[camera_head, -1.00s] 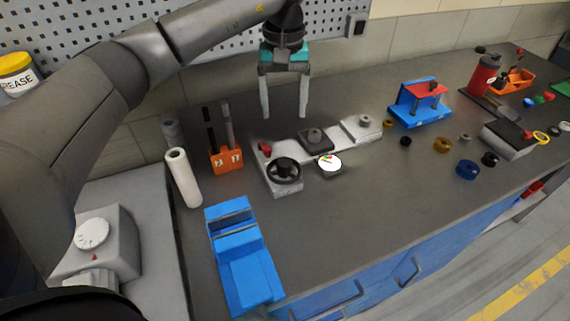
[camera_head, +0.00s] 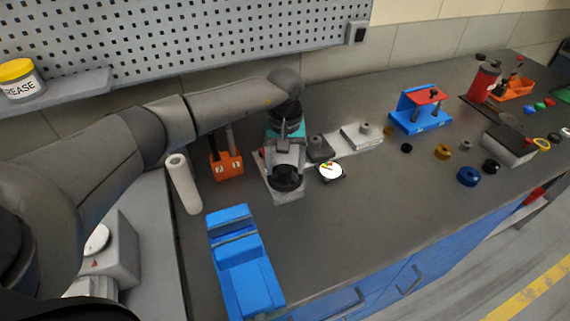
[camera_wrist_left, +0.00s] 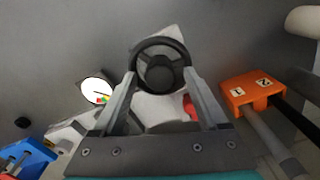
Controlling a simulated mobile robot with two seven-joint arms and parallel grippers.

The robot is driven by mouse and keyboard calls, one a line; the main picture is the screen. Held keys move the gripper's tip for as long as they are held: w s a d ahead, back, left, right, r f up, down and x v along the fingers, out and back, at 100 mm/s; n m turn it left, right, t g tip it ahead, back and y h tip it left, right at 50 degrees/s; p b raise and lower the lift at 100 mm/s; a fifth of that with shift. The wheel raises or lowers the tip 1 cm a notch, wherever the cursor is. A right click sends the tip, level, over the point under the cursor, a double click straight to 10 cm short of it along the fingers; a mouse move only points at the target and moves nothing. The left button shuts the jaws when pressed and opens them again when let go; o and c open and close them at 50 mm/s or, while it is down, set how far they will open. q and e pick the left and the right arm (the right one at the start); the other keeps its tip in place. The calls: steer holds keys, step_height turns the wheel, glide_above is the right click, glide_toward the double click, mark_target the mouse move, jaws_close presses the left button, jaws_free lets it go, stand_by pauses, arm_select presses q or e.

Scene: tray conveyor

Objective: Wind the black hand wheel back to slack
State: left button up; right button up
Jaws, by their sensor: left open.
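The black hand wheel (camera_head: 287,179) sits at the near left end of a pale grey tensioning fixture (camera_head: 289,195) on the bench. My left gripper (camera_head: 286,172) is right over the wheel, pointing down. In the left wrist view the wheel (camera_wrist_left: 160,65) lies between the tips of the two open fingers (camera_wrist_left: 160,80), one on each side of its rim. I cannot tell whether the fingers touch the rim. A white dial gauge (camera_head: 330,171) with coloured marks stands beside the fixture and also shows in the wrist view (camera_wrist_left: 97,91). My right gripper is not in view.
A blue vise (camera_head: 240,262) stands in front to the left. An orange holder (camera_head: 227,165) with upright tools and a white roll (camera_head: 183,184) stand left of the fixture. A blue stand (camera_head: 418,119) and several rings lie to the right. The front middle bench is clear.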

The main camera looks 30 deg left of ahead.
arm_select(q)
steer(key=shift+f, duration=0.1)
jaws_close()
stand_by(0.6)
